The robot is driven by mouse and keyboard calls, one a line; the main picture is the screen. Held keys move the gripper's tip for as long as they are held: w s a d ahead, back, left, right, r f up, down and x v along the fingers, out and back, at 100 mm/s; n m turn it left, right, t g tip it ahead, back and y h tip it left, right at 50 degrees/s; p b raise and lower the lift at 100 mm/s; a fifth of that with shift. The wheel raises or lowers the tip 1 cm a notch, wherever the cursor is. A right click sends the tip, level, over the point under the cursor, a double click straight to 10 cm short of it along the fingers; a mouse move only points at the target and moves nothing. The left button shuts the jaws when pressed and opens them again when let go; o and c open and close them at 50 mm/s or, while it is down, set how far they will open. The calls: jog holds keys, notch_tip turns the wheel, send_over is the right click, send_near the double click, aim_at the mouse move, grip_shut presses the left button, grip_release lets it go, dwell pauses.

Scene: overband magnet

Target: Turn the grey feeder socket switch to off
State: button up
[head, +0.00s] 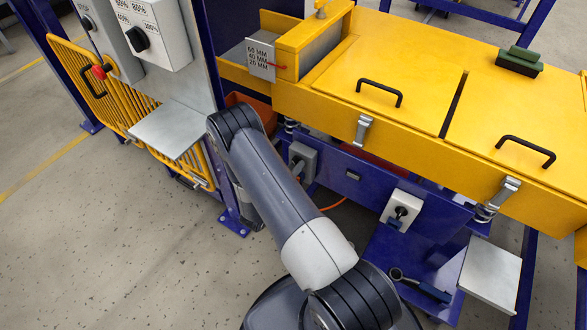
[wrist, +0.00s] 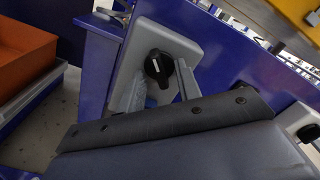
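The grey feeder socket switch (head: 302,158) is a grey box on the blue frame under the yellow feeder, partly covered by my arm in the head view. In the wrist view the box (wrist: 183,43) fills the upper middle, with its black rotary knob (wrist: 158,67) facing me. The knob carries a pale pointer mark; its printed positions cannot be read. A bit of blue shows below the knob. My gripper (wrist: 157,79) is open, its two grey fingers apart below and either side of the knob, with no clear contact. My arm hides the gripper in the head view.
A white switch box (head: 401,209) with a black knob is on the same frame to the right. An orange bin (wrist: 24,45) stands left in the wrist view. The yellow feeder (head: 400,80) overhangs the sockets. A grey cabinet (head: 150,32) and yellow guard (head: 85,85) stand left.

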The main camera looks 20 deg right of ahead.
grip_shut()
dwell(0.4)
jog(key=m+b, duration=0.3)
jog(key=shift+w+f+m, duration=0.1)
jog(key=shift+f+m, duration=0.05)
jog(key=shift+m, duration=0.15)
jog(key=shift+m+b, duration=1.65)
jog(key=shift+m, duration=0.55)
